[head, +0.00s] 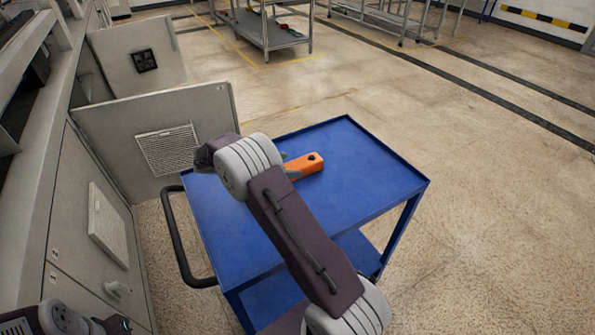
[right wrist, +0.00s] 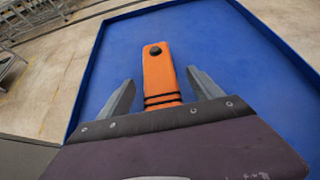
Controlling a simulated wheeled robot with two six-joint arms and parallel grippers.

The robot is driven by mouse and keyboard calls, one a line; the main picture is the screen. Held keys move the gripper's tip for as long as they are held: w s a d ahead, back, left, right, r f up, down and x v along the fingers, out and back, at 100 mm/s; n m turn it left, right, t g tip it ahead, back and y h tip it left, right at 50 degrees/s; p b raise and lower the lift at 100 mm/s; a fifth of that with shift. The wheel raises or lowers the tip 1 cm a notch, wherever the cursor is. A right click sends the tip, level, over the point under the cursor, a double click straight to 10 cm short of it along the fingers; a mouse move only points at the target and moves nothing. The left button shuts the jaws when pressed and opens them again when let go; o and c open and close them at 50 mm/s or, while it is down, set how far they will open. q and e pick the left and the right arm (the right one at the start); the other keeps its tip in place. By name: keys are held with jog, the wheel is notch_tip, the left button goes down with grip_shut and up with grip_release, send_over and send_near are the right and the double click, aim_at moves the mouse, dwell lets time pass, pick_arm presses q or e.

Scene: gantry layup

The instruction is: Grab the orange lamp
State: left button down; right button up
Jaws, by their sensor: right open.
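The orange lamp (head: 306,166) lies on the top of the blue cart (head: 365,165). In the right wrist view the lamp (right wrist: 158,70) is a long orange bar with a dark round knob at its far end and black bands at its near end. My right gripper (right wrist: 160,77) is open, with one finger on each side of the lamp and a gap to both. Whether the fingers are down at the lamp's height is hard to tell. In the head view my right wrist hides most of that gripper and the lamp's near end. My left gripper is out of view.
The cart has a raised rim and a black handle (head: 183,250) on its left. Grey cabinets with an open door (head: 105,130) stand close to the cart's left. Metal shelving (head: 270,35) stands at the back. The floor to the right is clear.

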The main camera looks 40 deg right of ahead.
aim_at(295, 165)
jog(key=b+x, duration=0.1)
jog(key=x, duration=0.4)
jog(key=shift+f, duration=0.1)
jog(key=shift+d, duration=0.1)
jog(key=c, duration=0.4)
grip_shut()
notch_tip(295, 165, up, 4)
jog(key=shift+w+r+p, duration=0.1)
jog(key=shift+p, duration=0.55)
jog(key=s+d+r+p, duration=0.1)
jog(key=s+d+r, duration=0.4)
jog(key=d, duration=0.5)
jog(key=shift+d+r, duration=0.2)
jog(key=shift+r, duration=0.7)
